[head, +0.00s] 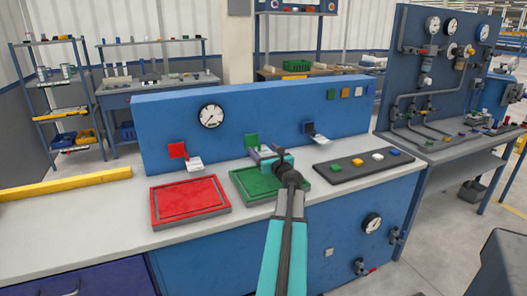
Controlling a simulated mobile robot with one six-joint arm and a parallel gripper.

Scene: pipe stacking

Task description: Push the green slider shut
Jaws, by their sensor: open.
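A green square (251,140) marks the front of the blue panel behind the counter. A pale piece (262,153) juts out below it, apparently the green slider; how far out it stands is hard to tell. My arm reaches up from the bottom, over the green tray (243,187). My gripper (273,154) is right at the pale piece, in front of the panel and below the green square. It is open, but its fingers are small and partly hidden by my wrist. I cannot tell whether they touch the slider.
A red tray (188,202) lies on the left. A dark board (340,170) with several coloured blocks lies on the right. A yellow bar (65,185) lies far left.

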